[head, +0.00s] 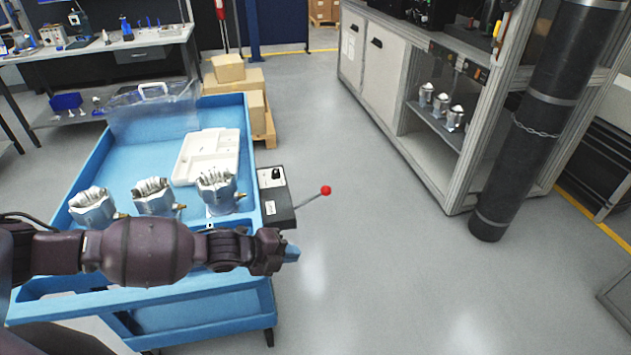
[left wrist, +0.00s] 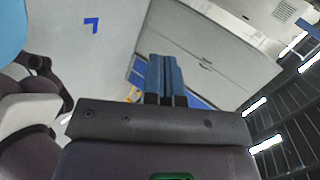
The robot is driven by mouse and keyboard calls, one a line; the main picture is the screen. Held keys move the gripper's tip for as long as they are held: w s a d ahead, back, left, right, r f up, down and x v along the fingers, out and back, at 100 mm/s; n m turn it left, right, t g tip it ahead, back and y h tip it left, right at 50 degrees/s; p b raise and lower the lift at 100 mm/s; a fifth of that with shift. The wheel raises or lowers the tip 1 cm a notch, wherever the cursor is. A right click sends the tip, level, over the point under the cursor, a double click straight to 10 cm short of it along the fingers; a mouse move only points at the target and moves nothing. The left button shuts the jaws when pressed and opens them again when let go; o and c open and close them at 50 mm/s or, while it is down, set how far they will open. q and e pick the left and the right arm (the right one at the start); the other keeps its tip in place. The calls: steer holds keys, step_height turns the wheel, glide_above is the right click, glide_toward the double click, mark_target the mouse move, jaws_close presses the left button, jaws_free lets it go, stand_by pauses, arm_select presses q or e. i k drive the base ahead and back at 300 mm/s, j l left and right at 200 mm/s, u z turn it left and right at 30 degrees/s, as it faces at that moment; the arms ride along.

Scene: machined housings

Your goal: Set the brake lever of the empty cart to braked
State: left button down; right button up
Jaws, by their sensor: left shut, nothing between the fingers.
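A blue cart (head: 140,297) stands at the left of the head view. It is not empty: several machined metal parts and a white tray (head: 208,157) are on it. A black box (head: 277,196) is mounted on its right side. A brake lever (head: 311,199) with a red knob (head: 326,190) sticks out of the box to the right, tilted slightly up. I cannot read the box's markings. My left gripper (head: 291,253) reaches across the cart's near end, below the lever and apart from it. Its blue fingers (left wrist: 167,80) are together and empty in the left wrist view. My right gripper is out of view.
Three metal housings (head: 153,196) stand in a row just beyond my left arm. A clear plastic bin (head: 152,111) sits at the cart's far end, with cardboard boxes (head: 232,75) behind. A grey machine frame (head: 462,165) and dark cylinder (head: 530,130) stand right. The floor between is clear.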

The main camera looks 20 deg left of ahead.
mark_target(325, 191)
steer(key=i+j, duration=0.6)
steer(key=i, duration=0.2)
